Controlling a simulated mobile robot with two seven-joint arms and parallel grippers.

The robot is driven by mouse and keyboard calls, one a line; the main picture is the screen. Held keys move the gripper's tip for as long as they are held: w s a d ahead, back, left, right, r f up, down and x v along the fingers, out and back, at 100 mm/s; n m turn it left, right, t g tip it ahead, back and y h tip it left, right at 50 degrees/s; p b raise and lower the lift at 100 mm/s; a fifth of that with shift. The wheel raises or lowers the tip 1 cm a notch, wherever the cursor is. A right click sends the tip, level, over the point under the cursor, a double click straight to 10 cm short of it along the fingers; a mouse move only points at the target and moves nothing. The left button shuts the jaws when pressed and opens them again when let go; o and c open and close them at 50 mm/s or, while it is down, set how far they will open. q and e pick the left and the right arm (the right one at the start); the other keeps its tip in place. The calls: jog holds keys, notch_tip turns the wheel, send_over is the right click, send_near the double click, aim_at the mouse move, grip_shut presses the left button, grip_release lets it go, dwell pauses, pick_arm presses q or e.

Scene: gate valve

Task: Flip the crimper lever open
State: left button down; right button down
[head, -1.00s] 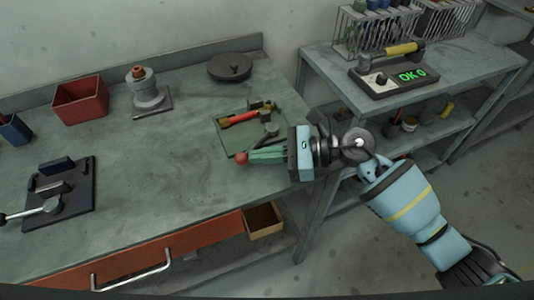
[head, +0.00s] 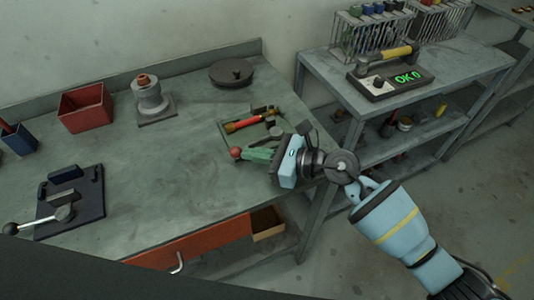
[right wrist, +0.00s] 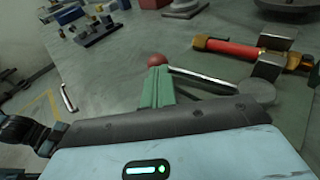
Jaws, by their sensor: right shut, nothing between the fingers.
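A lever with a red ball knob (head: 236,153) lies low over a green mat (head: 231,134) on the bench. In the right wrist view its metal bar (right wrist: 205,78) runs from the knob to a round grey pivot (right wrist: 257,91). A red tool body with yellow ends (head: 246,122) lies behind it. My right gripper (head: 248,154), with green fingers, is shut and empty. Its tips are at the knob, with the bar alongside; I cannot tell whether they touch. My left gripper is out of view.
A dark blue plate (head: 88,190) with a clamp and black-knobbed lever sits at left. A red bin (head: 86,109), a grey valve (head: 150,98) and a round dark lid (head: 231,72) stand behind. The middle of the bench (head: 170,160) is clear.

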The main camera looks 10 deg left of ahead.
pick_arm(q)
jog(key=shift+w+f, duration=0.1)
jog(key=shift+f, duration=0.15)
pick_arm(e)
jog(key=shift+w+a, duration=0.2)
jog(key=shift+a, duration=0.25)
jog(key=shift+w+a, duration=0.2)
jog(key=shift+a, duration=0.25)
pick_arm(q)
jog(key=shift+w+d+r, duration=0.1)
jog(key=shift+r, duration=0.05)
pick_arm(e)
jog(key=shift+a, duration=0.1)
